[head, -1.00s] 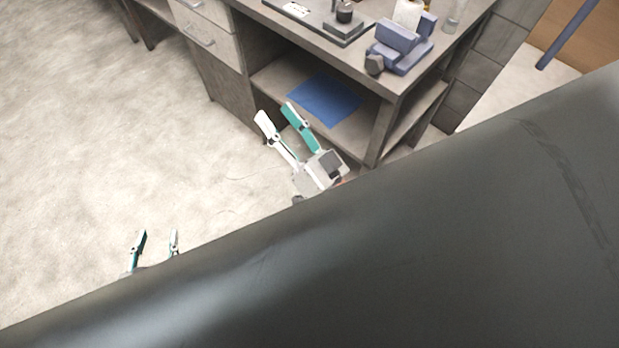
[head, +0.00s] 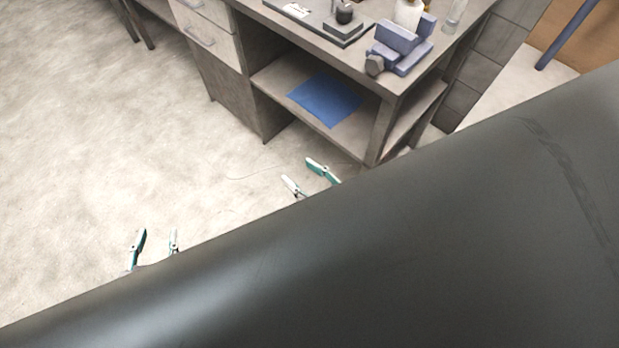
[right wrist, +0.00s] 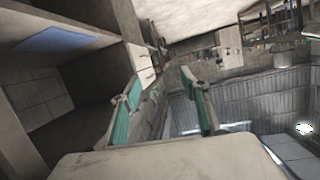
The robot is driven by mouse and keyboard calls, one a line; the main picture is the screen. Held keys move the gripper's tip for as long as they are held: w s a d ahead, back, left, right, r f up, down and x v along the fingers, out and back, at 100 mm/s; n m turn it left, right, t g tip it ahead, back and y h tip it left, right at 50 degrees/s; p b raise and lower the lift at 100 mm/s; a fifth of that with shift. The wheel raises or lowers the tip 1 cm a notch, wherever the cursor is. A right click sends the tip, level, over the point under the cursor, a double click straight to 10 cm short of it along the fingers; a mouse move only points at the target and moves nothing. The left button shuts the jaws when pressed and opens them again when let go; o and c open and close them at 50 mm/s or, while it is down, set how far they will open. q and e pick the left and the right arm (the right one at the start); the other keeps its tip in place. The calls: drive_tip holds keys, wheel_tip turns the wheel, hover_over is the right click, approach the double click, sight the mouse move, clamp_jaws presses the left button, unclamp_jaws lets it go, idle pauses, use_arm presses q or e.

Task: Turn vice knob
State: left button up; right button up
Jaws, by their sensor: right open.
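The blue vice (head: 398,46) stands on the workbench top near its front right corner in the head view. Its knob (head: 375,65), a grey rounded piece, faces the front edge. My right gripper (head: 304,175) is open and empty, low in front of the bench and well below the vice. Only its fingertips show past a large dark surface. In the right wrist view its two green-padded fingers (right wrist: 160,105) stand wide apart with nothing between them. My left gripper (head: 156,240) is open and empty over the floor at the lower left, its base hidden.
The workbench (head: 300,32) has drawers (head: 205,32) at left and an open shelf holding a blue sheet (head: 326,98). A flat plate with a small block (head: 344,22) and a bottle (head: 408,12) stand near the vice. The floor (head: 110,130) at left is clear.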

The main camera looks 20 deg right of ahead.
drive_tip(key=shift+s+d+f+n+g+h, duration=0.15)
drive_tip(key=shift+s+d+f+g, duration=0.2)
drive_tip(key=shift+f, duration=0.25)
drive_tip(key=shift+s+d+f+n+g+h, duration=0.2)
drive_tip(key=shift+s+f, duration=0.2)
drive_tip(key=shift+f, duration=0.2)
